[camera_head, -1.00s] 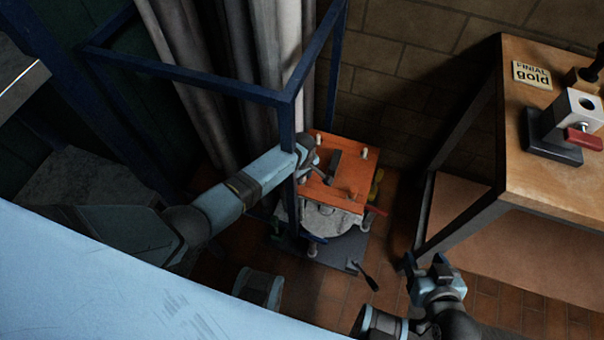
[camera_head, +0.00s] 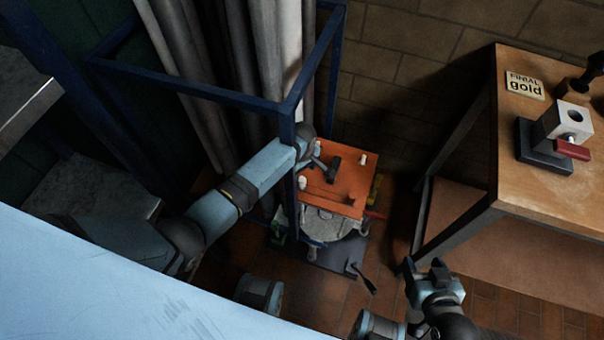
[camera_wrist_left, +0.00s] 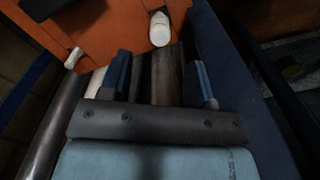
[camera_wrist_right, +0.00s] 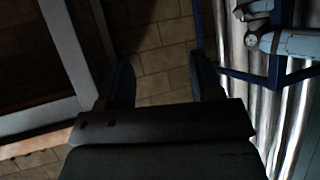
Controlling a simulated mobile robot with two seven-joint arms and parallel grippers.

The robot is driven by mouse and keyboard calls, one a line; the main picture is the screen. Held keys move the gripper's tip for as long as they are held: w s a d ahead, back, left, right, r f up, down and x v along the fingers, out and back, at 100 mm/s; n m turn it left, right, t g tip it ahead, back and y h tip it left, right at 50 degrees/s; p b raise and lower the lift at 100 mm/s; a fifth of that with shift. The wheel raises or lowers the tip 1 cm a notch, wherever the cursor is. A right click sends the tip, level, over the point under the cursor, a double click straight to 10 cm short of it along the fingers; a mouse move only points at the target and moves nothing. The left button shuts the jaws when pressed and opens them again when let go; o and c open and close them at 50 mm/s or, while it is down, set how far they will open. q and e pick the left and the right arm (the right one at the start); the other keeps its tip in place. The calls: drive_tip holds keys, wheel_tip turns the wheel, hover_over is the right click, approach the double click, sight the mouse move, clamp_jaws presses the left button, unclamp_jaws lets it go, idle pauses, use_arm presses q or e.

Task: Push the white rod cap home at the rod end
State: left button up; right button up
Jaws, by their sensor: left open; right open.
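Several small white pegs or caps stand at the orange plate (camera_head: 345,190); I cannot tell which is the rod cap. In the left wrist view one rounded white cap (camera_wrist_left: 160,29) lies just beyond the fingertips, against the orange plate. A smaller white one (camera_wrist_left: 74,58) shows to its left. In the head view white ones show at the plate's left edge (camera_head: 302,183) and far right corner (camera_head: 362,159). My left gripper (camera_wrist_left: 163,75) is open and empty, over the plate's left side, partly behind a blue post. My right gripper (camera_head: 425,267) is open and empty, away from the plate.
A blue frame (camera_head: 287,125) stands between me and the plate, near my left arm. A wooden table (camera_head: 520,190) at right bears a sign (camera_head: 524,86) and a grey block with a red handle (camera_head: 573,149). A dark lever (camera_head: 362,278) sticks out below the plate.

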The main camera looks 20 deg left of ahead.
sight(302, 179)
use_arm(q)
drive_tip(key=shift+r+p, duration=0.45)
drive_tip(key=shift+r, duration=2.25)
